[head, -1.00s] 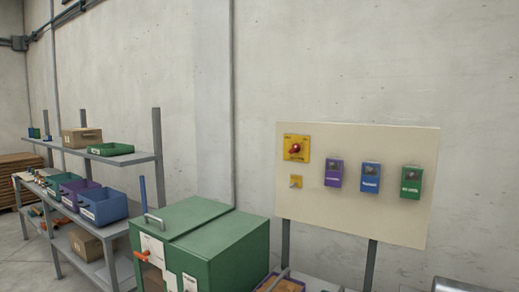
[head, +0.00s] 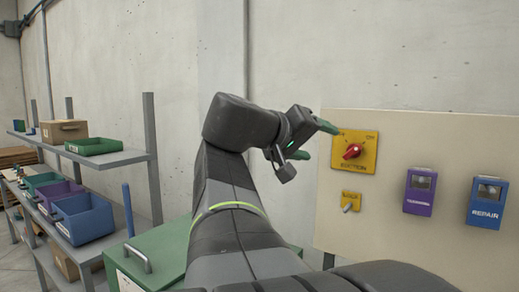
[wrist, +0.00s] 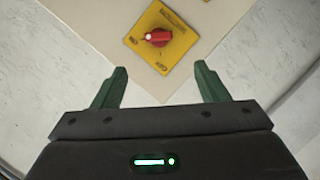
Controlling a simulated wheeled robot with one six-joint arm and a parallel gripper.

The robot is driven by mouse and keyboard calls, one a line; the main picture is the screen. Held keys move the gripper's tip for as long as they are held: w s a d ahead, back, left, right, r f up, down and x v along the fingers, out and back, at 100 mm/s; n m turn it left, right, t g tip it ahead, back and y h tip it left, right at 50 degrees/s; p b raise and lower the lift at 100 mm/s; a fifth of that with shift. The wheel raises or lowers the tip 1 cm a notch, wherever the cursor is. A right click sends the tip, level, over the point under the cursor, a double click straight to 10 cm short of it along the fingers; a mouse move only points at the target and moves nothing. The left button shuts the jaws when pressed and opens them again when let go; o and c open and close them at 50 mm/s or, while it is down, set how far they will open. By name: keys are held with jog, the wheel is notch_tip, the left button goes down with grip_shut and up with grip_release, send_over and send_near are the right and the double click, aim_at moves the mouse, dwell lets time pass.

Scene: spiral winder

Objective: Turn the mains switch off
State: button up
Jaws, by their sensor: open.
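The mains switch is a red rotary knob (head: 352,151) on a yellow plate (head: 368,140), mounted on a cream board. In the wrist view the red knob (wrist: 158,37) lies ahead of my gripper, with its bar roughly level across the picture. The yellow plate there is turned at a slant. My gripper (head: 325,141) is open, its green fingers pointing at the board just left of the switch in the head view.
A small yellow switch (head: 350,202) sits below the plate. A purple box (head: 420,192) and a blue box (head: 487,202) hang to its right on the board (head: 450,145). A green cabinet (head: 150,255) and shelves with bins (head: 85,218) stand left.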

aim_at(350, 152)
jog(key=p+x, duration=0.1)
jog(key=x, duration=1.2)
jog(key=shift+d+p, duration=0.3)
jog(key=shift+d, duration=0.1)
jog(key=shift+c, duration=0.5)
jog(key=c, duration=0.9)
jog(key=shift+f, duration=0.1)
